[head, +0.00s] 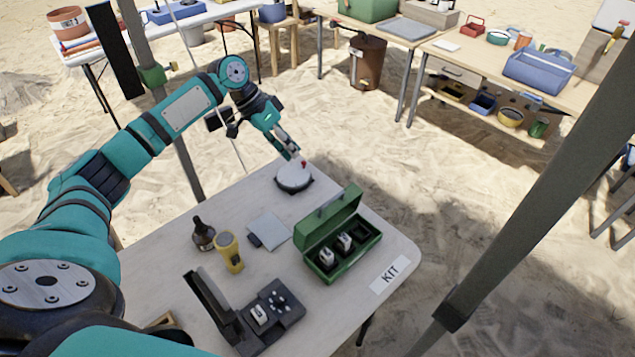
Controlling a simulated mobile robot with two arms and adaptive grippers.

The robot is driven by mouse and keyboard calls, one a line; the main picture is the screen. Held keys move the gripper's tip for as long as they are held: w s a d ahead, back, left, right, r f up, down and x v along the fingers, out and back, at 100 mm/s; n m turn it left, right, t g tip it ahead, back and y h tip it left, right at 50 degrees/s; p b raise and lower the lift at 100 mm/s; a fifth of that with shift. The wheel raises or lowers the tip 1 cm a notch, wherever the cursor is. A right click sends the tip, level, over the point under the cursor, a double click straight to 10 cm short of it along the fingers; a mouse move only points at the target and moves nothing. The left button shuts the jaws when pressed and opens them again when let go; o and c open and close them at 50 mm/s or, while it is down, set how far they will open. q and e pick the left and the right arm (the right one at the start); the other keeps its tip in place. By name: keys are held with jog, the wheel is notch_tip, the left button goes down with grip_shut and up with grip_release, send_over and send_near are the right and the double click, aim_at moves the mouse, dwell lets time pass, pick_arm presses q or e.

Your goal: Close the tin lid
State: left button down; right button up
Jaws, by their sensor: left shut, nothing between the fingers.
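A round white tin-like object (294,179) with a dark base sits near the far edge of the table, and a small red piece shows at its top. My left gripper (293,156) is shut and empty, its fingertips at the far upper side of this object; I cannot tell whether they touch it. A green metal box (318,262) stands to the right with its lid (330,214) raised; small white and black items lie inside. I cannot tell for certain which of the two is the tin. My right gripper is not in view.
The table (345,310) also holds a dark bottle (203,234), a yellow flashlight (229,252), a grey flat piece (269,231) and an open black case (272,318). A KIT label (390,274) marks the right edge. A grey pole (530,190) crosses the right side.

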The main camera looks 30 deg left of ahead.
pick_arm(q)
jog(key=p, duration=0.5)
send_over(329, 213)
jog(key=w+a, duration=0.2)
jog(key=a, duration=0.1)
notch_tip(329, 213, down, 10)
jog(key=shift+s+r, duration=0.1)
jog(key=shift+r, duration=0.15)
jog(key=shift+d+f, duration=0.1)
